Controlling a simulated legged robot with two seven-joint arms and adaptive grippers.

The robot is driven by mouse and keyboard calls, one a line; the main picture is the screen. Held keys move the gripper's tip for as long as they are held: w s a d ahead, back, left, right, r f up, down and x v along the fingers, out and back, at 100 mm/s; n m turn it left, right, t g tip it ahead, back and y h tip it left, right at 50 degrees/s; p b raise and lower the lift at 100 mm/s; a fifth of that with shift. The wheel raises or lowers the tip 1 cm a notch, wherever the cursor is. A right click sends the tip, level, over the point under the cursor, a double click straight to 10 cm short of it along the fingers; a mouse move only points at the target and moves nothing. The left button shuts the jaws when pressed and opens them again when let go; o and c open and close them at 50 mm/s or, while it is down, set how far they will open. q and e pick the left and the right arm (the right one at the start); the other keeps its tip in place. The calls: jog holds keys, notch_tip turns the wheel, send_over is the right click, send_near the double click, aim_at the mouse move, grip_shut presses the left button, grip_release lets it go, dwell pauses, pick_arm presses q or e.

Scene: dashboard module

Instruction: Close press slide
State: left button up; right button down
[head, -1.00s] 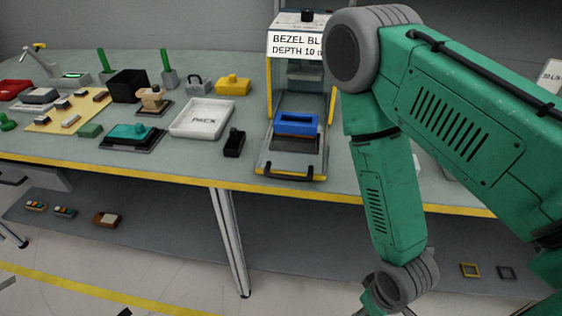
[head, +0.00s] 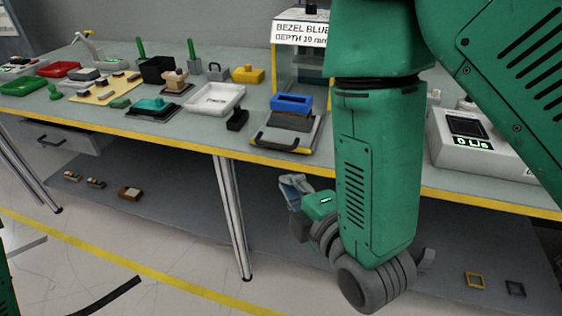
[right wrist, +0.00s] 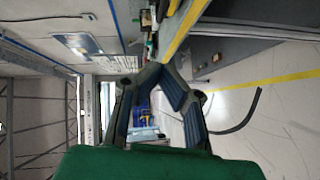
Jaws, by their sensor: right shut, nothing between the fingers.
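The press (head: 300,62) stands at the back of the table under a sign reading "BEZEL BLUE DEPTH 10 mm", partly hidden by my right arm. Its slide (head: 300,143) is pulled out toward the table's yellow front edge, with a dark handle (head: 276,143) at its front. A blue bezel (head: 291,103) sits on a dark block on the slide. My right gripper (head: 291,186) is shut and empty, in front of and below the table edge, apart from the handle. It also shows in the right wrist view (right wrist: 160,76), with a blue part beyond it. My left gripper is out of view.
A white tray (head: 217,98) and a small black holder (head: 237,120) stand left of the slide. A scale (head: 480,140) stands at the right. Several parts fill the table's left side. A lower shelf (head: 180,200) and table leg (head: 232,215) are below the edge.

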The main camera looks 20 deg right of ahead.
jog(key=shift+w+d+x, duration=0.25)
jog(key=shift+d+x, duration=1.05)
jog(key=shift+x, duration=5.35)
jog(key=w+d+b, duration=0.1)
jog(key=w+d, duration=0.2)
jog(key=w, duration=0.2)
jog(key=w+d+b, duration=0.1)
jog(key=w+d, duration=0.3)
jog(key=w, duration=0.2)
jog(key=w+d+b, duration=0.1)
jog(key=w+d, duration=0.3)
jog(key=w, duration=0.2)
jog(key=shift+w+d+b, duration=0.15)
jog(key=shift+w+b, duration=0.05)
jog(key=shift+b, duration=0.2)
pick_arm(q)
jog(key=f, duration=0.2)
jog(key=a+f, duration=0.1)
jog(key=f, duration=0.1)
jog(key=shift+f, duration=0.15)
pick_arm(e)
jog(key=shift+w+d+r, duration=0.1)
jog(key=shift+d, duration=0.05)
jog(key=shift+r, duration=0.1)
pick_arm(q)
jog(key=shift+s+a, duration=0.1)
